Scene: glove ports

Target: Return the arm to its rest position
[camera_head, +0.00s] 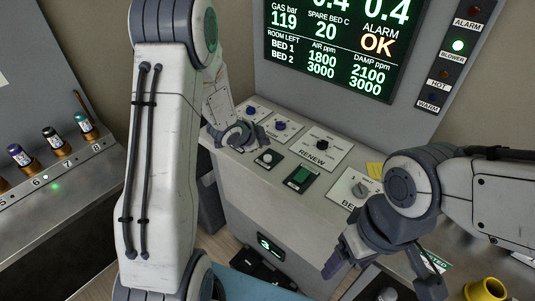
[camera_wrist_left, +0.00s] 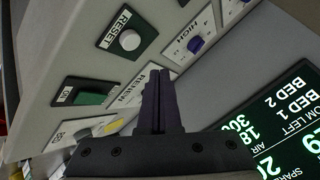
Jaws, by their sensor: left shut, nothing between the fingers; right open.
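My left arm (camera_head: 160,170) rises large across the left of the head view, and its grey wrist (camera_head: 238,134) is over the far left part of the sloped control panel (camera_head: 325,208). Its fingers cannot be made out there. In the left wrist view my left gripper (camera_wrist_left: 158,85) is shut and empty, pointing at the panel near the RENEW label. My right gripper (camera_head: 385,275) is open and empty at the lower right, in front of the panel, its fingers spread apart and pointing down.
A screen (camera_head: 335,50) stands behind. A vial rack (camera_head: 65,165) is left; a yellow cup (camera_head: 485,290) is lower right.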

